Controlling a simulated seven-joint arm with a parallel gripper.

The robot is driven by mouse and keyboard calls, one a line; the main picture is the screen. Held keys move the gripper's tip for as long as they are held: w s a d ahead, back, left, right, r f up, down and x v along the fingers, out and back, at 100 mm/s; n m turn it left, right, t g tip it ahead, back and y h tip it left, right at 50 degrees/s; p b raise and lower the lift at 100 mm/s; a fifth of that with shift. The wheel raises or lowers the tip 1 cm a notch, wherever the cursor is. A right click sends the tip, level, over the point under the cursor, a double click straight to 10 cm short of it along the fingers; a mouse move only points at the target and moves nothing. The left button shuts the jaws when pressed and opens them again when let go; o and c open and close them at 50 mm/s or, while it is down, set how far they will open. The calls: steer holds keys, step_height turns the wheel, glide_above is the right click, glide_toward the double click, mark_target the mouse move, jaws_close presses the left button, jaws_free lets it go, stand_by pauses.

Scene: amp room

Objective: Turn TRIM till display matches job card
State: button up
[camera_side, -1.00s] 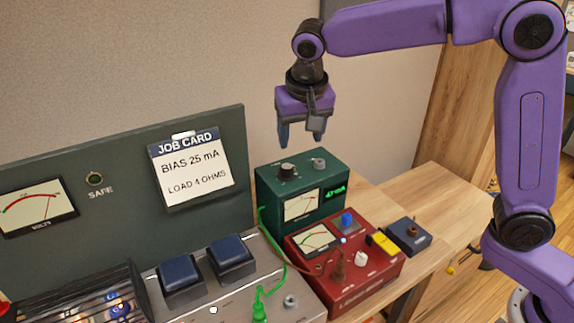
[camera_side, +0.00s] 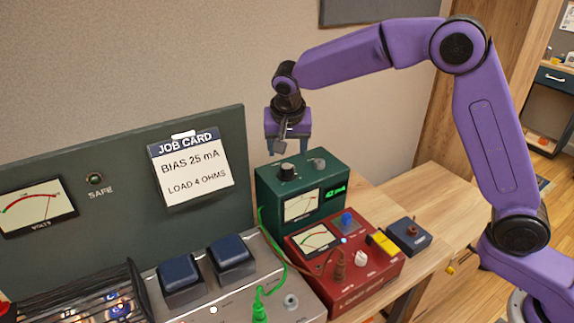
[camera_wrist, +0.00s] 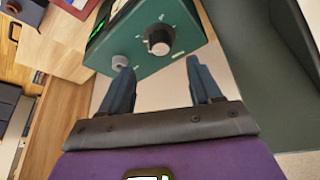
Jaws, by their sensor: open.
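The job card (camera_side: 190,170) on the dark panel reads BIAS 25 mA and LOAD 4 OHMS. The green box (camera_side: 265,205) has a black knob (camera_side: 287,170) with a pale top, a smaller grey knob (camera_side: 318,163), a needle meter and a lit green display (camera_side: 335,192). The display seems to read 42 mA, but its digits are small. I cannot read a TRIM label. My gripper (camera_side: 287,150) is open and empty just above the black knob. In the wrist view, the black knob (camera_wrist: 159,39) lies beyond the gap between my fingertips (camera_wrist: 162,72), apart from them.
A red meter box (camera_side: 345,290) with a blue button, a white knob and a yellow part stands in front of the green box. A small dark blue box (camera_side: 409,237) is to its right. Green and brown leads run nearby. The wooden bench (camera_side: 440,205) is clear at right.

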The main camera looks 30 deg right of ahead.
mark_target(287, 167)
steer(key=x, duration=0.8)
steer(key=shift+f, duration=0.1)
steer(key=c, duration=1)
